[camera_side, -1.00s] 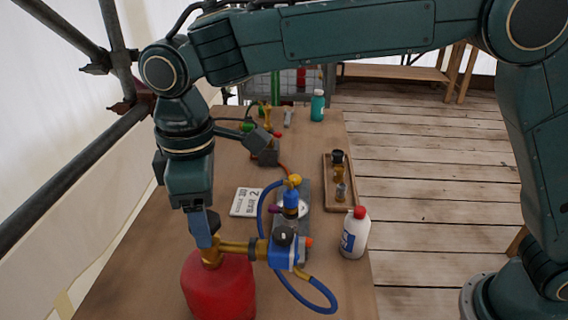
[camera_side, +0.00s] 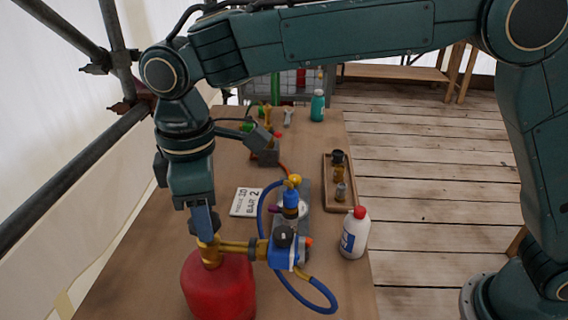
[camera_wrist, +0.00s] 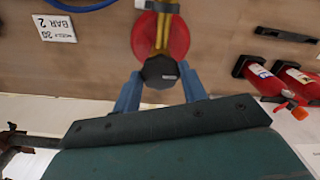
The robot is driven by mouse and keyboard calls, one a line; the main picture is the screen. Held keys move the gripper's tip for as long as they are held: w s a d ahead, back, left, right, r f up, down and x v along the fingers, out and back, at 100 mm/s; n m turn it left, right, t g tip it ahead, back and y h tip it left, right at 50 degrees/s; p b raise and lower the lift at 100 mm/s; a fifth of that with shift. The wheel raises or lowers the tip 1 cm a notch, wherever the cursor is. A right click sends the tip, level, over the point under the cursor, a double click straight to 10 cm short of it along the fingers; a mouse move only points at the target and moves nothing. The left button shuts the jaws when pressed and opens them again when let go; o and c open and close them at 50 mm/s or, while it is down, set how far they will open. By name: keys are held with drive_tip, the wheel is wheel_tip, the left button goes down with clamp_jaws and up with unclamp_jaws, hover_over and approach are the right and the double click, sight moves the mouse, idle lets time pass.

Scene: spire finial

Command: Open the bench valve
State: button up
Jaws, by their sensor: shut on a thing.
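A brass fitting (camera_side: 212,256) stands on top of a red canister (camera_side: 220,288) at the front of the bench. A brass pipe (camera_side: 236,246) runs right from it to a blue valve body (camera_side: 284,252) with a black knob (camera_side: 284,233) on top. I cannot tell which part is the bench valve itself. My gripper (camera_side: 206,236) points down over the fitting. In the wrist view its blue fingers (camera_wrist: 160,92) close around a dark knob (camera_wrist: 160,70), with the red canister (camera_wrist: 178,36) and brass pipe behind. The fingertip contact is partly hidden.
A blue regulator (camera_side: 291,197) with a yellow top and gauge stands behind, with a blue hose (camera_side: 312,301). A white bottle (camera_side: 354,234) and a wooden tray (camera_side: 327,170) stand right. A card (camera_side: 245,202) lies left of the hose. Scaffold poles run along the left.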

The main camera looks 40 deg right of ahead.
drive_tip(key=n, duration=0.6)
drive_tip(key=shift+w, duration=0.1)
drive_tip(key=n, duration=0.5)
drive_tip(key=shift+n, duration=0.3)
idle(0.3)
drive_tip(key=o, duration=1)
wheel_tip(320, 180, up, 14)
drive_tip(key=shift+f, duration=0.1)
idle(0.3)
idle(0.4)
